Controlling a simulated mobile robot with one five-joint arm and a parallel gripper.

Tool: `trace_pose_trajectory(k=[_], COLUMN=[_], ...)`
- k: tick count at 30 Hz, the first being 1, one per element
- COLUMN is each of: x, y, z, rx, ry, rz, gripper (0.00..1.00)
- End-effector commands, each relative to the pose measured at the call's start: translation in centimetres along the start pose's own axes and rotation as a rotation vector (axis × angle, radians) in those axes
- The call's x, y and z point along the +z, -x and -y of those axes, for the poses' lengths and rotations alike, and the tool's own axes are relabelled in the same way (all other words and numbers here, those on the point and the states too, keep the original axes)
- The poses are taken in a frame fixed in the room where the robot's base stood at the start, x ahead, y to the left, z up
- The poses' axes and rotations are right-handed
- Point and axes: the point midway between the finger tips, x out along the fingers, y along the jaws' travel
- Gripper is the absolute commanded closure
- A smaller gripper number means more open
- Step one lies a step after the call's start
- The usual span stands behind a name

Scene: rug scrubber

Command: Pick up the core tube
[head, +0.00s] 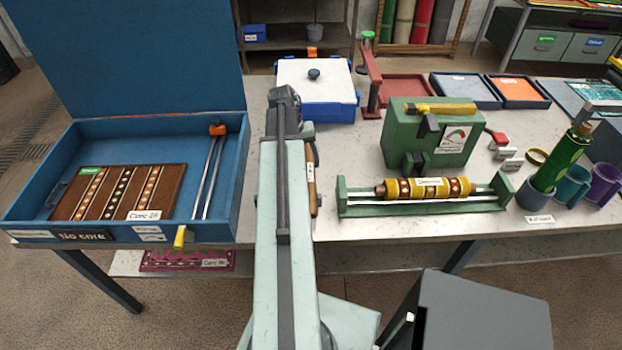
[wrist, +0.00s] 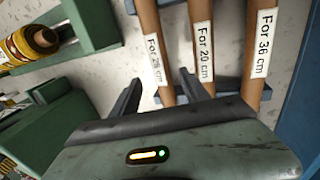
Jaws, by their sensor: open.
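Three brown core tubes lie side by side in the wrist view, each with a white label. The left tube (wrist: 150,50) has a label starting "For 2", its last digit hard to read. The middle tube (wrist: 198,20) reads "For 20 cm" and the right tube (wrist: 257,75) reads "For 36 cm". My gripper (wrist: 160,80) is open and empty, its fingers pointing toward the left and middle tubes. I cannot tell whether they touch. In the head view one brown tube (head: 312,190) shows beside my arm, which hides the others.
A green stand (head: 425,205) holds a yellow patterned roll (head: 428,188) to the right, with a green machine (head: 425,150) behind it. An open blue case (head: 238,190) with a striped rug (head: 120,192) is on the left. A white-topped blue box (head: 325,112) stands behind.

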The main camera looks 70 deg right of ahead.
Motion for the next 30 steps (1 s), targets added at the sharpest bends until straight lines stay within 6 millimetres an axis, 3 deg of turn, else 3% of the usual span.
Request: trace_pose_trajectory(k=[9, 16, 17, 22, 23, 30], x=[-0.1, -0.1, -0.1, -0.1, -0.1, -0.1], y=[-5.2, -5.0, -5.0, -4.9, -5.0, -4.9], z=[0.4, 0.2, 0.2, 0.2, 0.1, 0.1], rx=[0.000, 0.000, 0.000, 0.000, 0.000, 0.000], ry=[-0.002, -0.002, -0.002, -0.002, -0.002, -0.003], rz=[0.001, 0.001, 0.001, 0.001, 0.001, 0.001], gripper=[0.46, 0.46, 0.49, 0.97, 1.00, 1.00])
